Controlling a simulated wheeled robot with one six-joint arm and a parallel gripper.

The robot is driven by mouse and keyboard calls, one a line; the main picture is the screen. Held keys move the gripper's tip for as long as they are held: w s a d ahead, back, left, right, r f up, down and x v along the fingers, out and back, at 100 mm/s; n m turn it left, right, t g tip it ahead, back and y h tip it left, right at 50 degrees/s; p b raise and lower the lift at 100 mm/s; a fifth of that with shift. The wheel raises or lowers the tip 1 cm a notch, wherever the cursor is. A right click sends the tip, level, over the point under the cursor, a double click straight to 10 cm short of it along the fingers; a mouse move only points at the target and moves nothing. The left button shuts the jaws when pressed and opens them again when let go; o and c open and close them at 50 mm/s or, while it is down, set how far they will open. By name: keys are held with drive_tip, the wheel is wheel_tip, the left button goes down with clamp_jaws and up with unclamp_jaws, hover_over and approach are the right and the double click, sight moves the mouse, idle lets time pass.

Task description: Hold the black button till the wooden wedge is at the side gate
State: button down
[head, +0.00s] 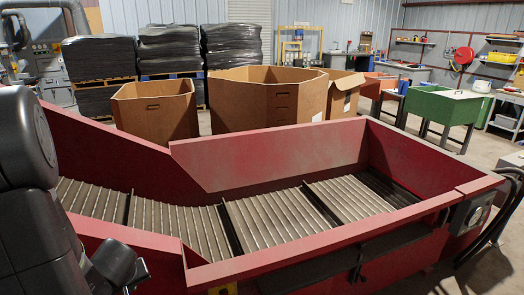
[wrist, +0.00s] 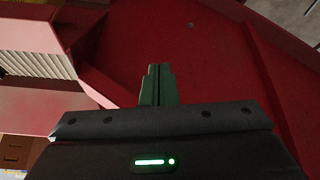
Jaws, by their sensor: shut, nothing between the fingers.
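My gripper (wrist: 159,70) shows in the wrist view with its two green fingers shut together and nothing between them. It is over red painted metal; I cannot tell whether the tips touch it. A red trough (head: 270,152) with a slatted conveyor bed (head: 275,218) fills the middle of the head view. The slatted bed also shows at the left of the wrist view (wrist: 35,66). A grey control box (head: 470,213) sits on the trough's right end; its buttons are too small to tell apart. I see no wooden wedge, and cannot make out the black button or the side gate.
Large open cardboard boxes (head: 268,102) stand behind the trough, with black wrapped stacks (head: 170,50) on pallets further back. A green bin (head: 443,106) on legs stands at the right. Black cables (head: 508,205) hang near the control box. Some floor is clear at the lower right.

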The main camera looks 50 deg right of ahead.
drive_tip(key=w+a+f+y+b, duration=0.25)
drive_tip(key=f+b, duration=0.25)
drive_tip(key=f, duration=0.6)
drive_tip(key=w+a+f+y+b, duration=0.15)
drive_tip(key=w+f+b, duration=0.25)
drive_tip(key=f, duration=0.6)
drive_tip(key=s+a+f+m+y+b, duration=0.1)
drive_tip(key=a+f+y+b, duration=0.1)
drive_tip(key=f, duration=0.4)
drive_tip(key=s+a+f+y+b, duration=0.1)
drive_tip(key=a+f+y+b, duration=0.2)
drive_tip(key=f, duration=0.3)
drive_tip(key=shift+a+m+y+b, duration=0.3)
drive_tip(key=shift+m+b, duration=0.1)
drive_tip(key=shift+b, duration=0.1)
drive_tip(key=shift+d, duration=0.15)
